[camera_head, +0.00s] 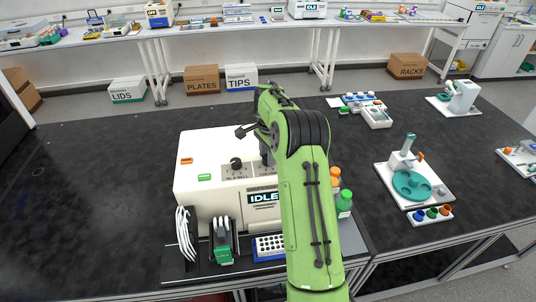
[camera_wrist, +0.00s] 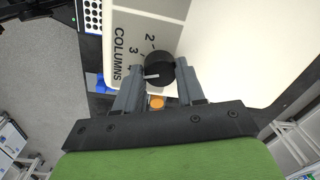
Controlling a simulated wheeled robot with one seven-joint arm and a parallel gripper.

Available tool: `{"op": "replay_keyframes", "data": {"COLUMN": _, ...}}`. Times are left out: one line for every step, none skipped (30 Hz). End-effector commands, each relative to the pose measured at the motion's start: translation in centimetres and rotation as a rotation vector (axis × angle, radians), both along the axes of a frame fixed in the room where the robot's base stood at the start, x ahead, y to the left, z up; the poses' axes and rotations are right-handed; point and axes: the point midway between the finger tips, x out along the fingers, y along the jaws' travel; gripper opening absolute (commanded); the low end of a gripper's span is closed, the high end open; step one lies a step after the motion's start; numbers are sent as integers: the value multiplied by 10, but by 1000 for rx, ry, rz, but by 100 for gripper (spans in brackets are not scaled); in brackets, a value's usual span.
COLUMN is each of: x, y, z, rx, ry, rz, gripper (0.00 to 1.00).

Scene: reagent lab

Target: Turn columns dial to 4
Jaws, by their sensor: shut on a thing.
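The columns dial (camera_wrist: 161,67) is a round black knob with a white pointer mark, on the light panel of the instrument (camera_head: 208,150). My gripper (camera_wrist: 160,74) is shut on the dial, one finger on each side. The pointer faces left in the wrist view. The printed word COLUMNS and the numbers 2 and 3 show to the left of the dial; my left finger partly covers the scale below 3. In the head view my green arm hides the grasped dial, and another black knob (camera_head: 236,163) shows on the instrument.
Green and orange-capped bottles (camera_head: 344,204) stand right of the instrument. A white stand with a teal disc (camera_head: 410,184) is at right. The bench to the left is clear.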

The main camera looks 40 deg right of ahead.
Motion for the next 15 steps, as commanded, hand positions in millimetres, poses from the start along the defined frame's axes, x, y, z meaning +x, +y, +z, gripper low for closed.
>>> {"op": "replay_keyframes", "data": {"x": 0, "y": -1, "z": 0, "rx": -2, "ry": -2, "rz": -1, "gripper": 8}}
{"op": "replay_keyframes", "data": {"x": 0, "y": -1, "z": 0, "rx": -2, "ry": -2, "rz": -1, "gripper": 8}}
{"op": "replay_keyframes", "data": {"x": 0, "y": -1, "z": 0, "rx": -2, "ry": -2, "rz": -1, "gripper": 8}}
{"op": "replay_keyframes", "data": {"x": 0, "y": -1, "z": 0, "rx": -2, "ry": -2, "rz": -1, "gripper": 8}}
{"op": "replay_keyframes", "data": {"x": 0, "y": -1, "z": 0, "rx": -2, "ry": -1, "rz": 0, "gripper": 8}}
{"op": "replay_keyframes", "data": {"x": 0, "y": -1, "z": 0, "rx": -2, "ry": -1, "rz": 0, "gripper": 42}}
{"op": "replay_keyframes", "data": {"x": 0, "y": -1, "z": 0, "rx": -2, "ry": -1, "rz": 0, "gripper": 46}}
{"op": "replay_keyframes", "data": {"x": 0, "y": -1, "z": 0, "rx": -2, "ry": -1, "rz": 0, "gripper": 51}}
{"op": "replay_keyframes", "data": {"x": 0, "y": -1, "z": 0, "rx": -1, "ry": -1, "rz": 0, "gripper": 57}}
{"op": "replay_keyframes", "data": {"x": 0, "y": -1, "z": 0, "rx": -1, "ry": -1, "rz": 0, "gripper": 62}}
{"op": "replay_keyframes", "data": {"x": 0, "y": -1, "z": 0, "rx": -1, "ry": -1, "rz": 0, "gripper": 64}}
{"op": "replay_keyframes", "data": {"x": 0, "y": 0, "z": 0, "rx": -1, "ry": -1, "rz": 1, "gripper": 64}}
{"op": "replay_keyframes", "data": {"x": 0, "y": 0, "z": 0, "rx": -1, "ry": -1, "rz": 1, "gripper": 64}}
{"op": "replay_keyframes", "data": {"x": 0, "y": 0, "z": 0, "rx": -1, "ry": 0, "rz": 1, "gripper": 64}}
{"op": "replay_keyframes", "data": {"x": 0, "y": 0, "z": 0, "rx": -1, "ry": 0, "rz": 1, "gripper": 64}}
